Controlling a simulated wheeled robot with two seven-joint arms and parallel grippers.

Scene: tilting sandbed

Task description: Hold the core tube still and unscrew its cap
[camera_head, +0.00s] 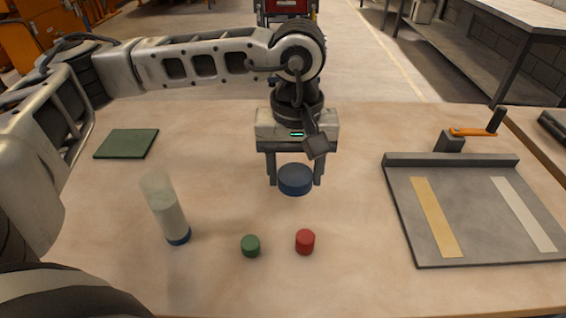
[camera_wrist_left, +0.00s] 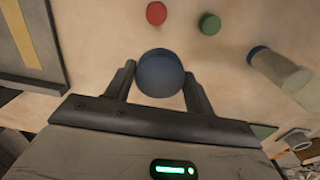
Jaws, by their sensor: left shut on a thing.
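The core tube (camera_head: 167,210) is a pale, translucent cylinder with a blue end at its base, standing on the table at left. It also shows in the wrist view (camera_wrist_left: 282,70). Its top looks pale, and no gripper touches it. My left gripper (camera_head: 295,184) points down, to the right of the tube and farther back. It is shut on a short, dark blue cap-like cylinder (camera_head: 295,177), seen between both fingers in the wrist view (camera_wrist_left: 160,72). Whether that cylinder touches the table is hard to tell. My right gripper is not in view.
A green cylinder (camera_head: 251,245) and a red cylinder (camera_head: 305,241) stand near the front. A dark green mat (camera_head: 127,143) lies at back left. A grey tray (camera_head: 468,238) with yellow and white strips and an orange-handled clamp (camera_head: 473,131) occupies the right. Table between is clear.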

